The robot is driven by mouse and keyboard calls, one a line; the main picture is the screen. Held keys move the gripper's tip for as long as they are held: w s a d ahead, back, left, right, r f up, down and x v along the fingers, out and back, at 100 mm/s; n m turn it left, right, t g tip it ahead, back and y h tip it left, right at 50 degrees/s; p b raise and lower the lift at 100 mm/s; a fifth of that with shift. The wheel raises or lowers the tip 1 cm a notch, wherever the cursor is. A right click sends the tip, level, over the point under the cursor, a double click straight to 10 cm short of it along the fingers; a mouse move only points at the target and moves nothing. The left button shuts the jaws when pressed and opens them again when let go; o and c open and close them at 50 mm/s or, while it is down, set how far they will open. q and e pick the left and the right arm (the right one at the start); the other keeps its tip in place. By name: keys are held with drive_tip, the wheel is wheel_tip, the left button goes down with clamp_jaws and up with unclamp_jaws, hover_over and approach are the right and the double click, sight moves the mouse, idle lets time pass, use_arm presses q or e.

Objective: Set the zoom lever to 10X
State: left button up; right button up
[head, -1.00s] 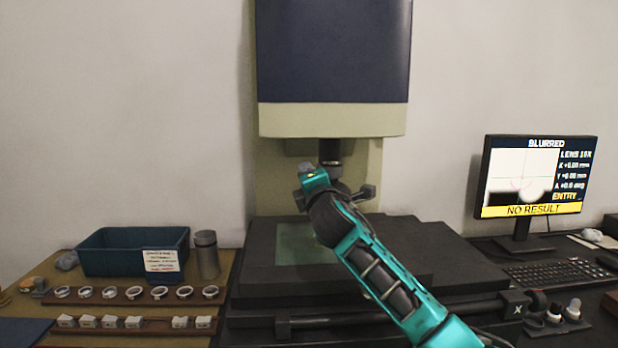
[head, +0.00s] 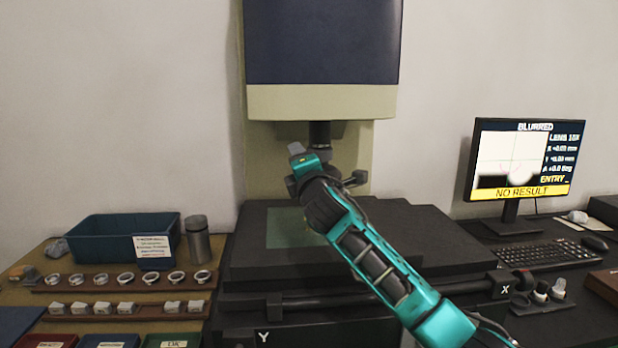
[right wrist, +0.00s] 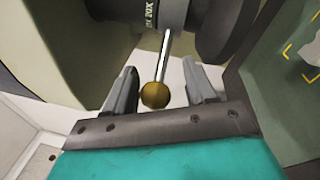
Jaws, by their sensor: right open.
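The zoom lever is a thin metal rod with a brass ball knob (right wrist: 155,95), hanging from the dark lens ring (right wrist: 165,14) in the right wrist view. The ring carries a "20X" mark. My right gripper (right wrist: 158,88) is open, with one finger on each side of the knob and visible gaps beside it. In the head view my right gripper (head: 302,158) is in front of the lens barrel (head: 319,134), and the lever cannot be made out there. The monitor (head: 526,160) reads "LENS 10X", "BLURRED" and "NO RESULT". My left gripper is out of view.
The dark stage (head: 420,245) with a glass plate (head: 284,228) lies below my right arm. At left are a blue bin (head: 105,252), a metal cylinder (head: 199,240), and racks of rings (head: 115,283) and small blocks. A keyboard (head: 545,253) lies at right.

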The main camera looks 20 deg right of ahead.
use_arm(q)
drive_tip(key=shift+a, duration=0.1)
use_arm(e)
drive_tip(key=s+a+f, duration=0.1)
drive_tip(key=s, duration=1.1)
drive_tip(key=shift+a+f, duration=0.15)
drive_tip(key=shift+f, duration=0.2)
drive_tip(key=shift+w, duration=0.1)
